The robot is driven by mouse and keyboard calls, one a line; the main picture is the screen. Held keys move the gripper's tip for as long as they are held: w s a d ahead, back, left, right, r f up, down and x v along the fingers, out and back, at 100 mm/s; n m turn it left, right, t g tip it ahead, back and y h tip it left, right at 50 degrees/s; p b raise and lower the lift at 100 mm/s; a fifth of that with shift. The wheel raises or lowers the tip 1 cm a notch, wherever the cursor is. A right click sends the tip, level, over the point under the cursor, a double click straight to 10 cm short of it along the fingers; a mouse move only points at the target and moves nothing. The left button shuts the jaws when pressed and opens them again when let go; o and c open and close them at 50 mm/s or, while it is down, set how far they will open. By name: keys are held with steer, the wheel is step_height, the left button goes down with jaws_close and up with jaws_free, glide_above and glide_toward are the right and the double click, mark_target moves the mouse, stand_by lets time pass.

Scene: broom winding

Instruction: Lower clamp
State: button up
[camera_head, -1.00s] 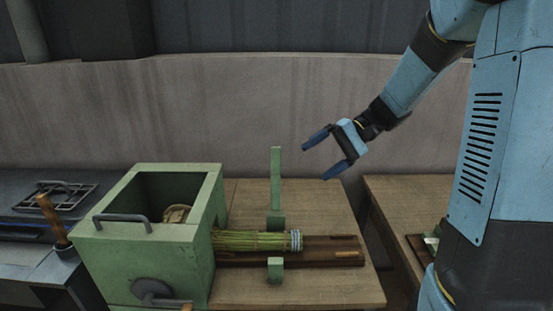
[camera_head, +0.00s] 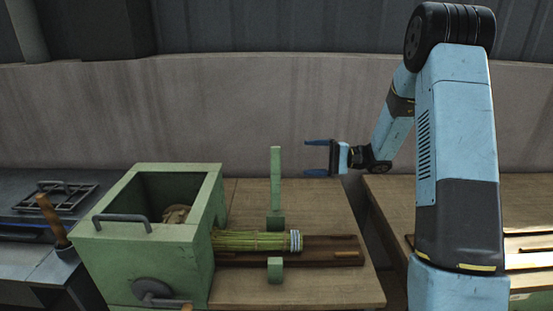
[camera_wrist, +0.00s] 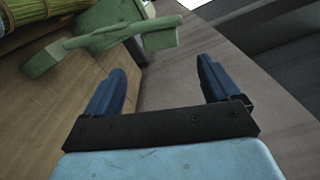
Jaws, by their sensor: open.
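The green clamp arm (camera_head: 275,178) stands upright above its green block on the wooden table. A second green block (camera_head: 275,268) sits on the near side of the bundle. A bundle of green-yellow broom straw (camera_head: 250,241) with a pale banded end lies between the blocks, running out of the green box. My gripper (camera_head: 318,158) is open and empty, to the right of the clamp arm's upper part and apart from it. In the wrist view the clamp arm (camera_wrist: 110,40) shows beyond my open blue fingers (camera_wrist: 160,85), toward the upper left, with part of the straw bundle (camera_wrist: 50,20).
The green winding box (camera_head: 150,240) with handle and crank stands at left. A dark wooden rail (camera_head: 335,250) lies under the bundle. A gap separates the table (camera_head: 320,293) from another wooden table at right. A grey wall (camera_head: 250,110) stands behind.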

mark_target(276, 158)
steer(key=a, duration=1.1)
steer(key=shift+w+a, duration=0.2)
steer(key=shift+a, duration=0.2)
steer(key=shift+c, duration=0.3)
steer(key=shift+f, duration=0.1)
steer(key=c, duration=1.3)
steer(key=shift+s+d, duration=0.1)
steer(key=shift+c, duration=0.3)
